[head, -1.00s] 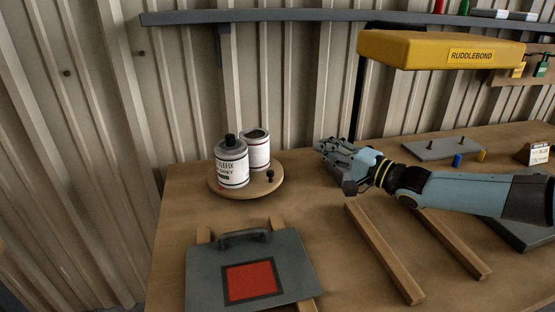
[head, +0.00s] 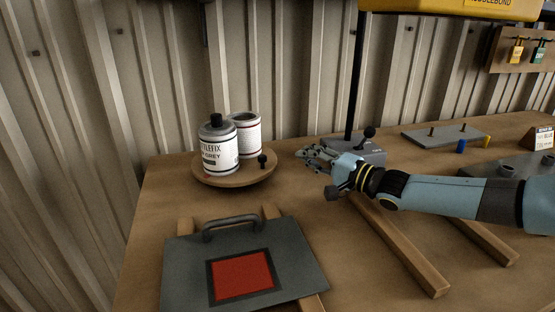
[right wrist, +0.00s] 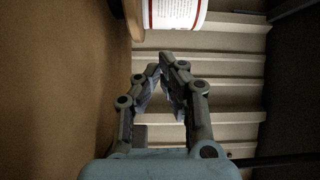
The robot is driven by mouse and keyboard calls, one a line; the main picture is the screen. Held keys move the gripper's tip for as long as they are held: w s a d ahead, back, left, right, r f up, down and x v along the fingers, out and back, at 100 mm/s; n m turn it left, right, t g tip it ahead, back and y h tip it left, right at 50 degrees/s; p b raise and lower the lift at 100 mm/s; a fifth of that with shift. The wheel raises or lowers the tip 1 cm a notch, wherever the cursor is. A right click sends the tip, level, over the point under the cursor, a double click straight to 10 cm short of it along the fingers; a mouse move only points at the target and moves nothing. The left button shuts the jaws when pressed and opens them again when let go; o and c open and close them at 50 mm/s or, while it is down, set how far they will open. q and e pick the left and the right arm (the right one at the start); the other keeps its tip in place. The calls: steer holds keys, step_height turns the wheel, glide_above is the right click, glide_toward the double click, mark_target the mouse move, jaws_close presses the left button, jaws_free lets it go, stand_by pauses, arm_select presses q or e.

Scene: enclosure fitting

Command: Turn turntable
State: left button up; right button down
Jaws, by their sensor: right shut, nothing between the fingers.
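The round wooden turntable (head: 213,181) stands at the back left of the bench in the head view. It carries a grey-topped can (head: 218,150) and an open white can (head: 246,137). A small black knob (head: 262,161) stands up at its right edge. My right gripper (head: 303,154) is shut and empty, a short way right of the knob and apart from it. In the right wrist view the fingers (right wrist: 160,75) are together, with a white can (right wrist: 175,12) beyond them at the top. My left gripper is not in view.
A grey panel (head: 185,262) with a handle and red square lies in front of the turntable on wooden strips. A grey base with a black post (head: 355,90) stands behind my right gripper. Wooden rails (head: 405,245) lie below my right arm. A corrugated wall closes the back.

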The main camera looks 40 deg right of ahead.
steer(key=w, duration=0.2)
steer(key=w+b, duration=0.1)
steer(key=w, duration=0.4)
steer(key=shift+w+a, duration=0.25)
steer(key=shift+a, duration=0.1)
steer(key=a, duration=0.1)
steer(key=s+a+p, duration=0.1)
steer(key=a, duration=0.1)
steer(key=shift+r, duration=0.1)
steer(key=shift+s+a, duration=0.2)
steer(key=shift+a, duration=0.05)
steer(key=shift+a+f, duration=0.1)
steer(key=shift+f, duration=0.1)
steer(key=shift+s+a+r+p, duration=0.1)
steer(key=shift+a+p, duration=0.1)
steer(key=shift+p, duration=0.2)
steer(key=shift+s+a, duration=0.25)
steer(key=shift+a, duration=0.1)
steer(key=shift+a+p, duration=0.15)
steer(key=shift+p, duration=0.2)
